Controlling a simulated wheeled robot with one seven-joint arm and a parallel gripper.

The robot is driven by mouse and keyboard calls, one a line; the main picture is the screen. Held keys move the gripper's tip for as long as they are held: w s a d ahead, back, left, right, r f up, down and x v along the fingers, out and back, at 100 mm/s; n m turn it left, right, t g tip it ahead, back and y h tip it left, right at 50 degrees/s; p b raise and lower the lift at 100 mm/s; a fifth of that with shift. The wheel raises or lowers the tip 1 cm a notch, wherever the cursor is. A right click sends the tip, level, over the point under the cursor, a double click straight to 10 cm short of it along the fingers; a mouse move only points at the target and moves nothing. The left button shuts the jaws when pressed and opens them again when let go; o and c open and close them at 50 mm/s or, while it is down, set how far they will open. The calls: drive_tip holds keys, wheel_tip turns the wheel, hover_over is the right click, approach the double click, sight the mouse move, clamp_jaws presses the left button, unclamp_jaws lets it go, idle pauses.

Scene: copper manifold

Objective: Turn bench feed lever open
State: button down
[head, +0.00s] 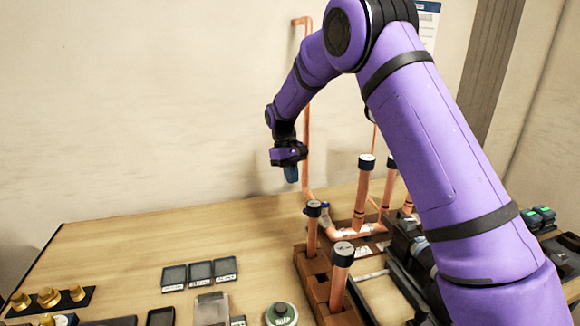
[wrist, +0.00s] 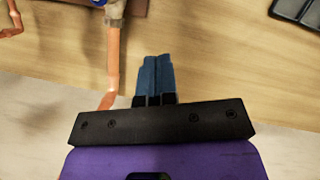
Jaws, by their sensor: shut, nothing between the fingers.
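My gripper (head: 291,174) hangs above the back of the bench, in front of the wall, fingers pointing down. Its blue fingers (wrist: 156,76) are together with nothing between them. A small blue part (head: 324,209), which looks like the feed lever, sits on the copper pipe low at the back of the bench, below and right of my gripper. In the wrist view, a sliver of blue shows at the top edge beside a pale fitting (wrist: 116,10), left of the fingers and apart from them. The lever's full shape and angle are too small to tell.
A copper pipe (head: 307,120) rises along the wall beside my gripper. Capped upright copper tubes (head: 362,190) stand in and near a brown block (head: 313,268). Dark trays (head: 200,271) and brass fittings (head: 49,297) lie at front left. The bench's back left (head: 150,228) is clear.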

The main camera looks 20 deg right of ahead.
drive_tip(key=s+d+f, duration=0.2)
drive_tip(key=s+f, duration=0.2)
drive_tip(key=f, duration=0.1)
drive_tip(key=shift+s, duration=0.4)
drive_tip(key=shift+s+n+h, duration=0.4)
drive_tip(key=shift+s+n, duration=0.4)
drive_tip(key=shift+n, duration=0.5)
drive_tip(key=shift+s+d+n+t, duration=0.25)
drive_tip(key=shift+s+n+t, duration=0.25)
drive_tip(key=shift+n, duration=0.4)
drive_tip(key=s+d+n, duration=0.1)
drive_tip(key=n, duration=0.1)
drive_tip(key=s+n+t, duration=0.1)
drive_tip(key=n, duration=0.1)
drive_tip(key=s+d+n+h, duration=0.1)
drive_tip(key=n, duration=0.1)
drive_tip(key=shift+s+d, duration=0.25)
drive_tip(key=shift+d, duration=0.1)
drive_tip(key=shift+s+d, duration=0.45)
drive_tip(key=shift+d, duration=0.3)
idle(3.2)
